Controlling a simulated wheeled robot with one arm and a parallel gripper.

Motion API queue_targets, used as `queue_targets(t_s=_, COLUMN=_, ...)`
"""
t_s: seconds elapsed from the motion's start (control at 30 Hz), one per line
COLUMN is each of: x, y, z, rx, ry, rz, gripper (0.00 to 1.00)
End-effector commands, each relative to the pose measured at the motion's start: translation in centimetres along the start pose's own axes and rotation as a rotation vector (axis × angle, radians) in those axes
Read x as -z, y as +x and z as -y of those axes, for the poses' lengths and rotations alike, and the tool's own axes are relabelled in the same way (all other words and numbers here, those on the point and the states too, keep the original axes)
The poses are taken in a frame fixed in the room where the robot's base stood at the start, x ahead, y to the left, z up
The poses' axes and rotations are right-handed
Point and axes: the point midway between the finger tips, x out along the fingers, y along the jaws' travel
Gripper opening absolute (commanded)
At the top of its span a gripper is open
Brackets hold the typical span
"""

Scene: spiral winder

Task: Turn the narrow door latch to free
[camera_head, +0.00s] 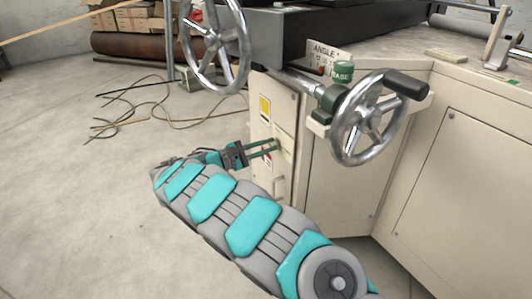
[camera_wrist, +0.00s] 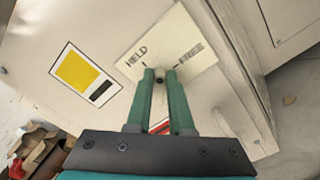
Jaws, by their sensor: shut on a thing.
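The narrow door (camera_head: 285,105) is the cream panel on the machine's near corner, and it fills much of the wrist view (camera_wrist: 120,30). Its pale plate (camera_wrist: 170,42) reads HELD at the left and FREE at the right. My gripper (camera_head: 276,147) reaches the door from the left. In the wrist view its two green fingers (camera_wrist: 160,74) are closed on the latch (camera_wrist: 160,80) just below the plate. Only a small dark round part of the latch shows between the fingertips. The rest is hidden, so I cannot tell which way it points.
A yellow label (camera_wrist: 77,71) and a pale handle (camera_wrist: 238,126) sit on the door. A handwheel (camera_head: 368,118) with a black grip juts out to the right above my arm, and a second wheel (camera_head: 215,45) stands upper left. Cables (camera_head: 130,100) lie on open floor at left.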

Motion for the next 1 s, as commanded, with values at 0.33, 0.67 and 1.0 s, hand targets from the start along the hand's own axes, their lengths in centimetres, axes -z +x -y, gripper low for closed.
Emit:
queue_targets(t_s=0.33, x=0.43, y=0.14, z=1.12, rx=0.003, ry=0.330, rz=0.003, gripper=0.00)
queue_targets(t_s=0.67, x=0.53, y=0.13, z=1.38, rx=0.003, ry=0.590, rz=0.001, gripper=0.00)
queue_targets(t_s=1.0, x=0.61, y=0.05, z=1.45, rx=0.003, ry=0.741, rz=0.000, gripper=0.00)
